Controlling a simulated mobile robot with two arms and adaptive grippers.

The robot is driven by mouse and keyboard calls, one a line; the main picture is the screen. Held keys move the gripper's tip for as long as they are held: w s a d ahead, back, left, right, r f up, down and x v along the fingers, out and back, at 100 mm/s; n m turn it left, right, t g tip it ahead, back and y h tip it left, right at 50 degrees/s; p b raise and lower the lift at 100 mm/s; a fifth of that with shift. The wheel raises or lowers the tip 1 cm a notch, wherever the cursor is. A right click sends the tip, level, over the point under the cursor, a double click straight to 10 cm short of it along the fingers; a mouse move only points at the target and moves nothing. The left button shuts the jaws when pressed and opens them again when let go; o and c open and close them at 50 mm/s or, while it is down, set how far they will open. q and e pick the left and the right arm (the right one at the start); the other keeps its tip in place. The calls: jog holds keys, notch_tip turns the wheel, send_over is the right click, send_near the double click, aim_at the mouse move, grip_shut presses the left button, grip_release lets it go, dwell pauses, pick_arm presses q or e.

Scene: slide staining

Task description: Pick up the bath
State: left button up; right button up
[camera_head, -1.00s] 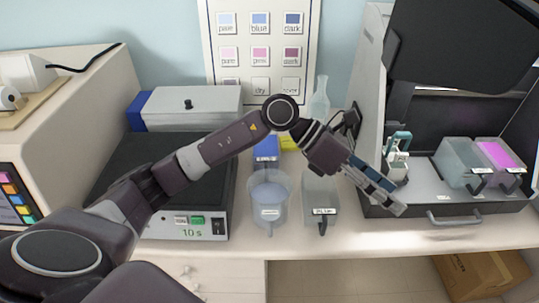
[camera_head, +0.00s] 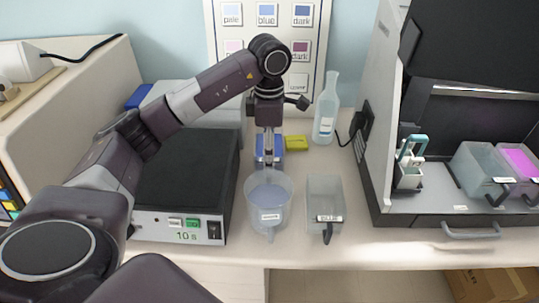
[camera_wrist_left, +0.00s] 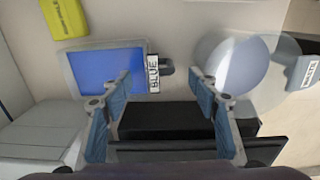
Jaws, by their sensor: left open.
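The blue bath, a small clear rectangular container of blue liquid, stands on the bench below my left gripper (camera_head: 268,160). In the left wrist view the blue bath (camera_wrist_left: 105,68) shows a handle with a "BLUE" label on its right side. The open left gripper (camera_wrist_left: 163,76) has that handle in the gap between its fingertips in this view; nothing is gripped, and I cannot tell the height gap. An empty clear bath (camera_head: 325,190) stands to the right. A grey bath (camera_head: 478,168) and a pink bath (camera_head: 520,160) sit in the dark cabinet. My right gripper is not in view.
A round clear beaker (camera_head: 268,208) stands in front of the blue bath. A yellow block (camera_head: 296,143) lies behind it, with a bottle (camera_head: 326,110) to the right. A black-topped heater (camera_head: 185,175) stands left. A staining rack (camera_head: 410,165) sits at the cabinet's left.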

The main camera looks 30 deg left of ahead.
pick_arm(q)
notch_tip(320, 180, down, 3)
jog(key=shift+r, duration=0.2)
notch_tip(320, 180, down, 5)
jog(key=shift+r+p, duration=0.15)
jog(key=shift+p, duration=0.85)
jog(key=shift+f, duration=0.55)
grip_shut()
jog(key=shift+w+r, duration=0.1)
jog(key=shift+r, duration=0.05)
